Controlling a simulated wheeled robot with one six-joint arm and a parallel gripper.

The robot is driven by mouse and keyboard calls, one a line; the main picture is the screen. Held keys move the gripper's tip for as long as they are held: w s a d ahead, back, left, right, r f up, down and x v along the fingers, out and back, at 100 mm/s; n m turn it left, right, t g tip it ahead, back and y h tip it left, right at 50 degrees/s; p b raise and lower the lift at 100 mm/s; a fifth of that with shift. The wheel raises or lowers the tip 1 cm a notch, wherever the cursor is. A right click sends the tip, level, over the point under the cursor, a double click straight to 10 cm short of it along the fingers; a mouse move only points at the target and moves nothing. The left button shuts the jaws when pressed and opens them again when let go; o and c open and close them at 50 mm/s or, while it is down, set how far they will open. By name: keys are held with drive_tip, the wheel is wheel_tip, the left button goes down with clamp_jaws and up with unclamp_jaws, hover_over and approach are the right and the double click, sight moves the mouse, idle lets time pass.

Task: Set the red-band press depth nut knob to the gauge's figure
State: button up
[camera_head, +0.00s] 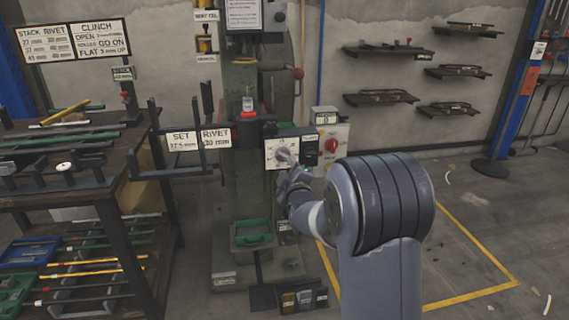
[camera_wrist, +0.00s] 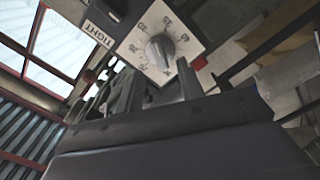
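The grey depth nut knob (camera_head: 283,154) sits on a white dial plate on the front of the press column, which carries a red band (camera_head: 247,116). My gripper (camera_head: 290,176) is just below and in front of the dial. In the wrist view my gripper (camera_wrist: 157,80) has its two dark fingers apart, one on each side below the knob. It looks empty; I cannot tell whether a finger touches the knob.
A box with a red rotary switch (camera_head: 331,145) stands right of the dial. SET (camera_head: 181,141) and RIVET (camera_head: 216,138) signs hang left of the column. A loaded workbench (camera_head: 70,150) stands at left. A green tray (camera_head: 253,238) sits low on the press. Yellow-lined floor (camera_head: 470,240) is open at right.

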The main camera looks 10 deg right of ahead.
sight(284, 159)
drive_tip(key=shift+w, duration=2.65)
drive_tip(key=shift+c, duration=0.5)
clamp_jaws()
